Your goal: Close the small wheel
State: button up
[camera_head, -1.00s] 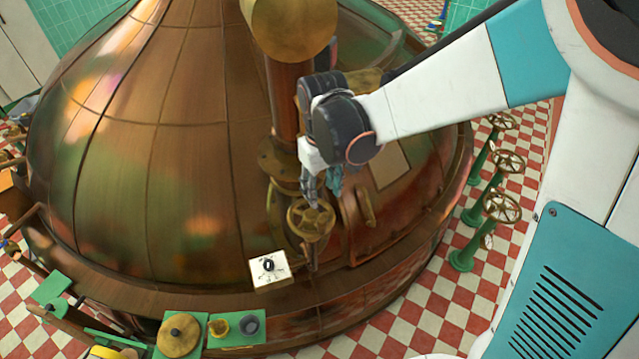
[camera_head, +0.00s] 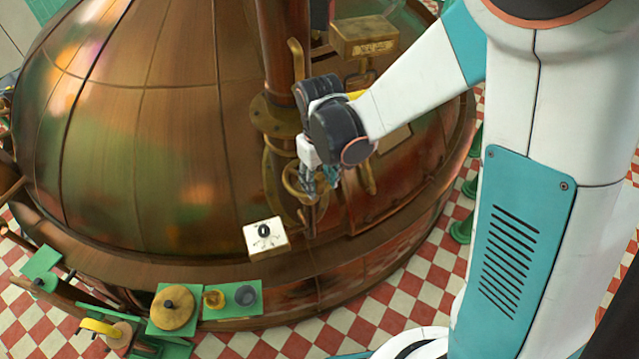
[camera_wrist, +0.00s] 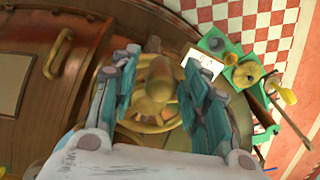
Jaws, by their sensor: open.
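The small brass wheel (camera_head: 291,181) is on the copper kettle's side, below the column, partly hidden by my gripper in the head view. In the wrist view the wheel (camera_wrist: 153,90) lies between my two fingers, its hub facing the camera. My gripper (camera_head: 321,184) is over the right part of the wheel in the head view. In the wrist view my gripper (camera_wrist: 158,62) is open, with one teal finger on each side of the hub. I cannot tell whether the fingers touch the wheel.
The copper kettle (camera_head: 150,130) fills the middle. A white dial box (camera_head: 264,238) sits just below and left of the wheel. A brass handle (camera_wrist: 58,54) is beside it in the wrist view. Green panels with a round brass knob (camera_head: 172,307) stand at the front left. Checkered floor (camera_head: 400,290) is clear at lower right.

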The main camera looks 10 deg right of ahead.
aim_at(303, 193)
grip_shut()
dwell(0.4)
jog(key=a+m+b, duration=0.1)
jog(key=m+b, duration=0.2)
jog(key=shift+s+a+f, duration=0.15)
jog(key=shift+s+a, duration=0.15)
jog(key=shift+a, duration=0.05)
jog(key=m+b, duration=0.1)
jog(key=a+m+b, duration=0.1)
jog(key=m, duration=0.1)
jog(key=shift+a, duration=0.25)
jog(key=shift+w+a+m+b, duration=0.15)
jog(key=shift+a+m+b, duration=0.35)
jog(key=shift+m, duration=0.7)
jog(key=shift+r, duration=0.2)
